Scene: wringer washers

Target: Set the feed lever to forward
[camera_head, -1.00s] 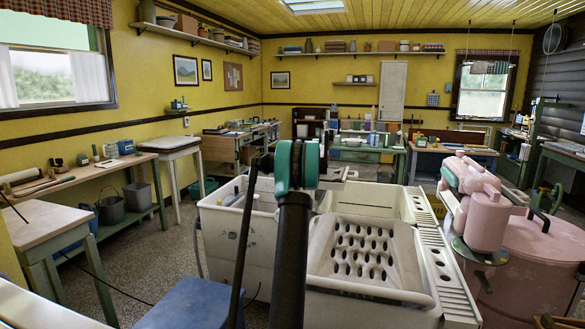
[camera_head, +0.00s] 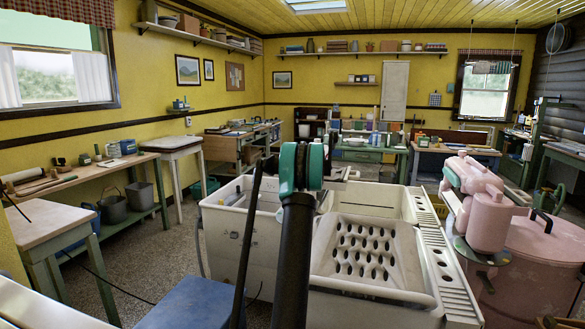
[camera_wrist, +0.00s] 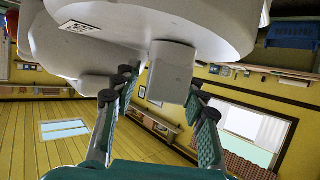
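In the wrist view my gripper (camera_wrist: 160,85) has its two fingers apart, with green pads facing each other. A short grey block-like part (camera_wrist: 171,72) under a large white rounded body (camera_wrist: 150,25) shows between and beyond the fingertips. I cannot tell whether the fingers touch it, or whether it is the feed lever. In the head view my arm hides my gripper. A small pale grey part (camera_head: 345,173) shows just right of the teal arm joint, above the white tub unit (camera_head: 232,240). The lever's setting cannot be made out.
A pink washer (camera_head: 535,265) with a pink wringer head (camera_head: 490,215) stands close on the right. A wooden-topped table (camera_head: 45,215) and a blue box-like top (camera_head: 190,305) are at left front. Open floor (camera_head: 135,255) lies between the left benches and the tub unit.

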